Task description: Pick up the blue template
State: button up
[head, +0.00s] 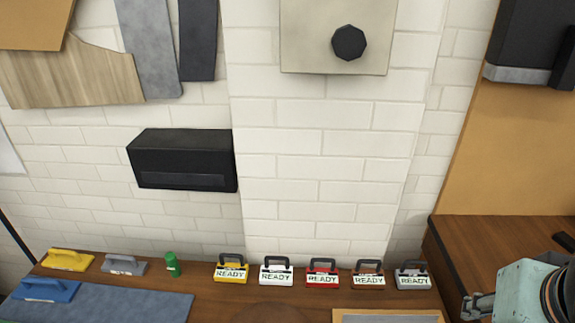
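The blue template (47,291) is a flat blue plate with a raised blue handle. It lies at the far left of the wooden bench, by the left end of a grey-blue mat; I cannot tell whether it rests on the mat. My gripper (473,306) shows at the lower right edge, partly cut off, at the end of my pale teal arm. It is far to the right of the blue template and apart from it. I cannot make out whether its fingers are open or shut.
Yellow (67,260) and grey (123,265) handled plates and a green cylinder (172,265) stand behind the mat (130,306). Several "READY" handled blocks (276,272) line the bench's back. A framed tray (388,316) is at the front right. A black box (182,160) hangs on the wall.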

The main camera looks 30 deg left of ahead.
aim_at(46, 290)
jog(key=u, duration=2.85)
jog(key=i+j+z, duration=0.1)
jog(key=z, duration=0.65)
jog(key=i+j+z, duration=0.25)
jog(key=j+z, duration=0.3)
jog(key=i+j+z, duration=0.15)
jog(key=j, duration=0.25)
jog(key=j+z, duration=0.1)
jog(key=j, duration=0.3)
jog(key=i+j+z, duration=0.15)
jog(key=j, duration=0.3)
jog(key=k, duration=0.05)
